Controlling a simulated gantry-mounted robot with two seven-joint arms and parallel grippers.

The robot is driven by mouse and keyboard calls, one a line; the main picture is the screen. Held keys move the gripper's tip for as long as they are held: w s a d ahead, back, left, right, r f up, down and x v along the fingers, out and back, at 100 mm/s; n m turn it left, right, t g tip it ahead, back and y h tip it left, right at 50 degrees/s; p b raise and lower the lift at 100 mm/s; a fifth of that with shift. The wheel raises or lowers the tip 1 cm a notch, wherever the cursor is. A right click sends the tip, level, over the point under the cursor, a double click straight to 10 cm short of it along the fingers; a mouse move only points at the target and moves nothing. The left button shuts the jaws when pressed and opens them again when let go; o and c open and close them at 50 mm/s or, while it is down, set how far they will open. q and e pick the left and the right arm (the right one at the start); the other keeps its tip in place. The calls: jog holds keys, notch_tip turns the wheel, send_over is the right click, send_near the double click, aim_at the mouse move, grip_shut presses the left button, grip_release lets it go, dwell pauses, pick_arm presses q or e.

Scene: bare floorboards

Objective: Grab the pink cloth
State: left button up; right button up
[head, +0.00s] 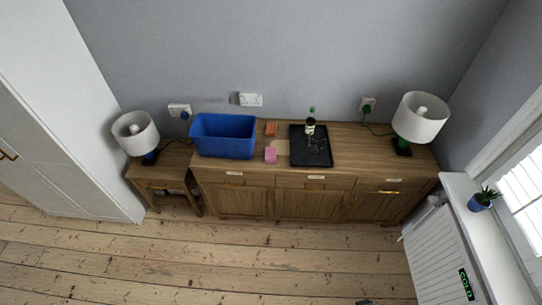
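A small pink cloth (270,155) lies on top of the wooden sideboard (350,170), near its front edge, between the blue bin and the black tray. It looks like a small folded block. Neither of my grippers can be made out in the head view, and nothing touches the cloth.
A blue bin (225,148) stands left of the cloth. Right of it are a tan flat piece (282,147) and a black tray (318,158) with a small bottle (310,127). An orange item (271,129) lies behind. Lamps stand at both sides.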

dwell(0.3)
pick_arm(q)
jog(key=o, duration=1.1)
